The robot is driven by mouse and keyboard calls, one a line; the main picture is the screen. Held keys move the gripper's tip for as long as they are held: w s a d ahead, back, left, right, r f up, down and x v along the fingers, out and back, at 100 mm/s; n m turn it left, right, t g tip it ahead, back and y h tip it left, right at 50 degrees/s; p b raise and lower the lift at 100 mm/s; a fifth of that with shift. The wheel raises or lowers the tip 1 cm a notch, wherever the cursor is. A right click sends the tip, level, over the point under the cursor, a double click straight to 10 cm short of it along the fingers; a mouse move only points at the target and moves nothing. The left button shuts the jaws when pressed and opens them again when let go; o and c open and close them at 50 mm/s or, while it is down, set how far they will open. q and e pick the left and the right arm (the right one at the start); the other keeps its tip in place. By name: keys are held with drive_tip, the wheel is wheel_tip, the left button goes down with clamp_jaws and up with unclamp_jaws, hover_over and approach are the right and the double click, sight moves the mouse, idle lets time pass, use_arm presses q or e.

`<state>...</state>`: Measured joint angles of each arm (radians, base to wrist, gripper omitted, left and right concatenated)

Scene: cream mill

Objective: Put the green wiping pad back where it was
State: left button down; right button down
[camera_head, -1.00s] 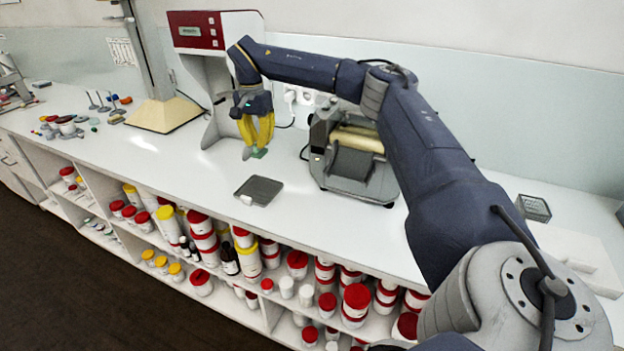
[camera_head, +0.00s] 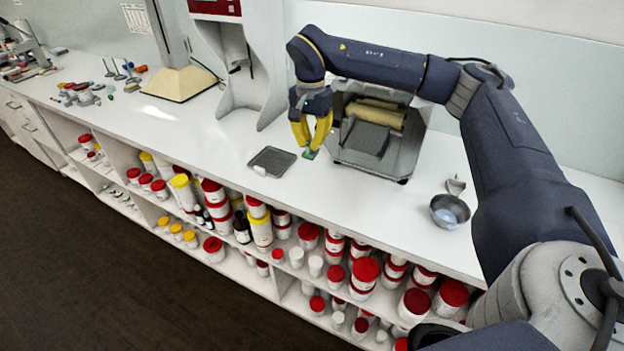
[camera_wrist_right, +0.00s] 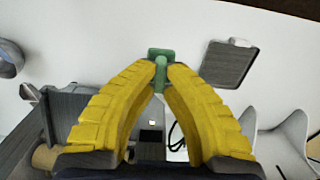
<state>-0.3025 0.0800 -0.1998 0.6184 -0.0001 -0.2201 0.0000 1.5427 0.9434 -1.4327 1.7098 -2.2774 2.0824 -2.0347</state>
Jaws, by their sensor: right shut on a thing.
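My right gripper (camera_head: 309,148) is shut on the green wiping pad (camera_head: 310,155), just in front of the left side of the roller mill (camera_head: 366,138). In the right wrist view the green pad (camera_wrist_right: 160,54) sits between the yellow fingertips (camera_wrist_right: 161,74), its flat head beyond them. The pad is at or just above the white counter; I cannot tell if it touches. The dark grey tray (camera_head: 271,161) lies left of the gripper and shows in the wrist view (camera_wrist_right: 229,63). My left gripper is not in view.
A small white piece (camera_head: 259,171) lies at the tray's front edge. A metal bowl (camera_head: 449,211) and a scoop (camera_head: 455,186) stand right of the mill. A tall machine with a red panel (camera_head: 216,8) stands behind left. Open shelves below hold many jars (camera_head: 262,228).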

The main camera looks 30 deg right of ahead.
wheel_tip(320, 180, down, 13)
drive_tip(key=shift+f, duration=0.1)
idle(0.6)
drive_tip(key=shift+f, duration=0.1)
drive_tip(key=c, duration=1.5)
unclamp_jaws()
drive_tip(key=shift+c, duration=0.2)
wheel_tip(320, 180, up, 12)
drive_tip(key=shift+r, duration=0.15)
